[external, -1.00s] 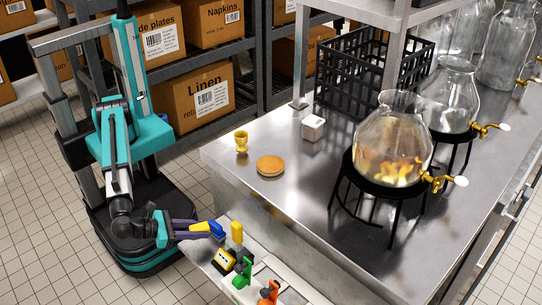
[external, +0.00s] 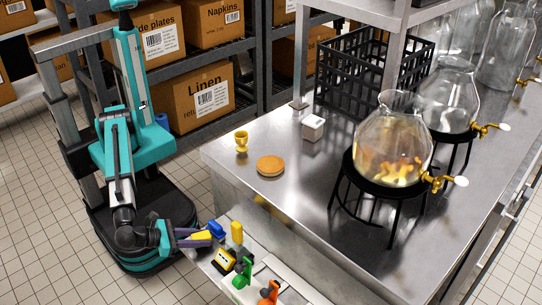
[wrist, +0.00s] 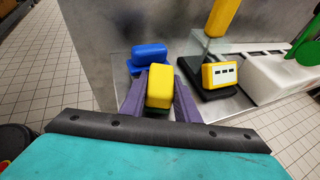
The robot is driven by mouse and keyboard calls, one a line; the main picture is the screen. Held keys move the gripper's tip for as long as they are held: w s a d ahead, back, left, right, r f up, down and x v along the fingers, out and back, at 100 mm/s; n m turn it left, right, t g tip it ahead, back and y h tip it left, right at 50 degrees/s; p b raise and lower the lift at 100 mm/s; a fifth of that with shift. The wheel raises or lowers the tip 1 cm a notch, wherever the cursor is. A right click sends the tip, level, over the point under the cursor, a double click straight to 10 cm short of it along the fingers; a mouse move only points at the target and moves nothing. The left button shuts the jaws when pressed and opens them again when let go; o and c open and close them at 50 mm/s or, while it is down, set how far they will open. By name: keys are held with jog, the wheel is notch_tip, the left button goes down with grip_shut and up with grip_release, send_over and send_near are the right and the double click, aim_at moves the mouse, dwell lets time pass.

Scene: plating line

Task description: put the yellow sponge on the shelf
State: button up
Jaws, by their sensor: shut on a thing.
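My gripper (external: 206,237) is shut on a small yellow block, the yellow sponge (wrist: 159,88), which sits between its two purple fingers in the wrist view. In the external view only a little of the sponge shows between the fingers, at the left end of a low metal ledge (external: 285,287) in front of the counter. A blue block (wrist: 150,54) lies just beyond the fingertips. I cannot tell whether the sponge touches anything below. A raised shelf (external: 352,8) stands over the counter at the back.
On the ledge stand a yellow and black device (external: 223,260), an upright yellow piece (external: 237,232), a green item (external: 243,272) and an orange item (external: 268,292). The counter (external: 225,165) holds a yellow cup (external: 241,141), a bun (external: 270,165) and a glass vessel (external: 392,150).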

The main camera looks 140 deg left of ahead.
jog(key=shift+f, duration=0.6)
dwell(0.6)
jog(key=o, duration=1.2)
jog(key=shift+r, duration=0.15)
